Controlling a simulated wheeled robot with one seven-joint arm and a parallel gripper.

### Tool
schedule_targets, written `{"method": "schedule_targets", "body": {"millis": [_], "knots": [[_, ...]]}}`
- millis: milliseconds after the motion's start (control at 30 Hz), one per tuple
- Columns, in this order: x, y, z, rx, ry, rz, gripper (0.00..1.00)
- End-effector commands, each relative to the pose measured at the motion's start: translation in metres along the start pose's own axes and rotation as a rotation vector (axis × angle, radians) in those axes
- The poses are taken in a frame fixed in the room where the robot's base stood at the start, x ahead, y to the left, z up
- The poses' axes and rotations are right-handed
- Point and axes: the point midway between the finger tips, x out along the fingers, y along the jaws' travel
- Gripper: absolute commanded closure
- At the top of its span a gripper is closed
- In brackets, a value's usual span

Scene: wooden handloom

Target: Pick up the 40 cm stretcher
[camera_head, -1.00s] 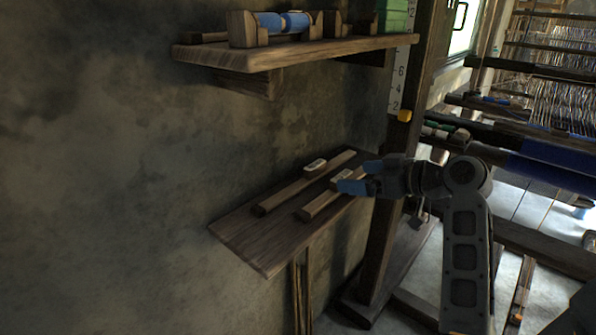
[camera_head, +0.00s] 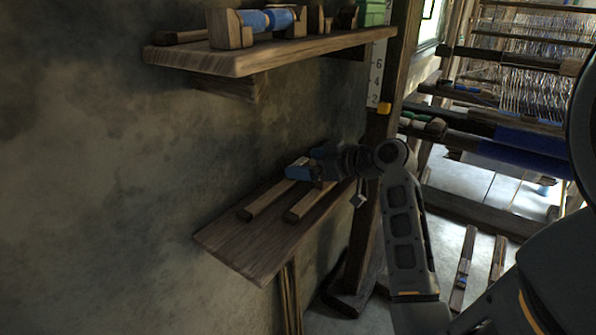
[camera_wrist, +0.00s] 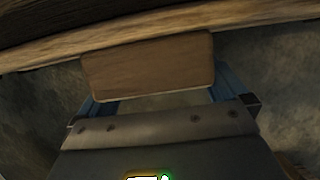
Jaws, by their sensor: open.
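Two wooden stretcher bars lie side by side on the lower shelf (camera_head: 243,256): a rear bar (camera_head: 266,203) and a front bar (camera_head: 304,207). Their labels are hidden or too small to read, so I cannot tell which is the 40 cm one. My gripper (camera_head: 308,171) is at the far ends of the bars, with its blue fingers open, and hides those ends. In the wrist view, a flat wooden piece (camera_wrist: 150,70) lies between the two blue fingers (camera_wrist: 158,88). I cannot tell whether the fingers touch it.
An upper shelf (camera_head: 240,62) with a blue roll (camera_head: 268,19) in wooden holders is above my gripper. A dark upright post (camera_head: 373,190) with a ruler stands just right of the lower shelf. The loom (camera_head: 510,135) fills the right side.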

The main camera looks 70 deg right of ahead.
Motion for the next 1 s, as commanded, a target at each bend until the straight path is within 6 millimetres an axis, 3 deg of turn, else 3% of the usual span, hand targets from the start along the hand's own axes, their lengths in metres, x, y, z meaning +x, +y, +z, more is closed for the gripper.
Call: {"method": "schedule_targets", "body": {"millis": [100,367,1000], "knots": [[0.0088,-0.0002,0.0005,0.0,-0.002,0.0,0.0],[0.0102,-0.0003,0.0008,0.0,-0.001,0.0,0.02],[0.0099,-0.0003,0.0007,0.001,-0.001,0.0,0.62]]}}
